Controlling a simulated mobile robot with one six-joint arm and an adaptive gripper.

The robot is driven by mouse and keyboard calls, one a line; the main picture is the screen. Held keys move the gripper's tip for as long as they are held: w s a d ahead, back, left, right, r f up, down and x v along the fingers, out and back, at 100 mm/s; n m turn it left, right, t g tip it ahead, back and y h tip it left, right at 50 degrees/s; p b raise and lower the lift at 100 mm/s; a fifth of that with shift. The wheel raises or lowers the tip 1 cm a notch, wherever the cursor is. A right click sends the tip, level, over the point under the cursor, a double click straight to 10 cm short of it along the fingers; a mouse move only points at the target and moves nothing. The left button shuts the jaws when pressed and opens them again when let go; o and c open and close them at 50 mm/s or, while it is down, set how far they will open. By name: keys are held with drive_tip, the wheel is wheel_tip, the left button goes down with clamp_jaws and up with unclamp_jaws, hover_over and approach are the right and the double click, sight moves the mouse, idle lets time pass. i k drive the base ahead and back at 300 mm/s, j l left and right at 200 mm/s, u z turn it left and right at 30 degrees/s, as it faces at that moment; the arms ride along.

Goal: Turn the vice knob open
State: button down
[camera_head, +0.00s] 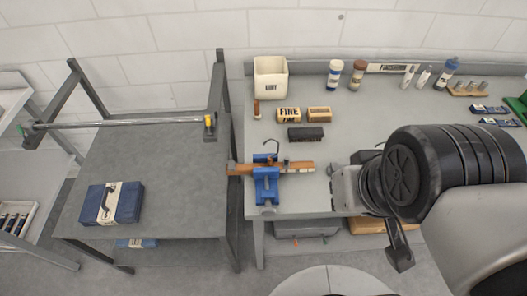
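A blue vice (266,188) is mounted at the front left edge of the grey workbench (310,207). An orange-brown bar (298,166) lies across its top, and a thin dark hook-shaped piece (272,147) stands behind it. I cannot make out the vice knob as a separate part at this size. My gripper (343,184) is at the right of the vice, above the bench and apart from the vice. My own dark wrist joint covers much of that area. The fingers are too unclear to tell whether they are open or shut.
Behind the vice stand a white bin (270,78), small boxes (288,115), a dark block (306,134) and several bottles (335,74). The bench middle is clear.

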sight(268, 212)
drive_tip(key=l+u, duration=0.1)
drive_tip(key=u, duration=0.35)
drive_tip(key=k+l+u, duration=0.1)
drive_tip(key=u, duration=0.3)
drive_tip(key=l+u, duration=0.1)
drive_tip(key=u, duration=0.35)
drive_tip(key=k+u, duration=0.1)
drive_tip(key=u, duration=0.3)
drive_tip(key=k+l, duration=0.15)
drive_tip(key=k, duration=0.25)
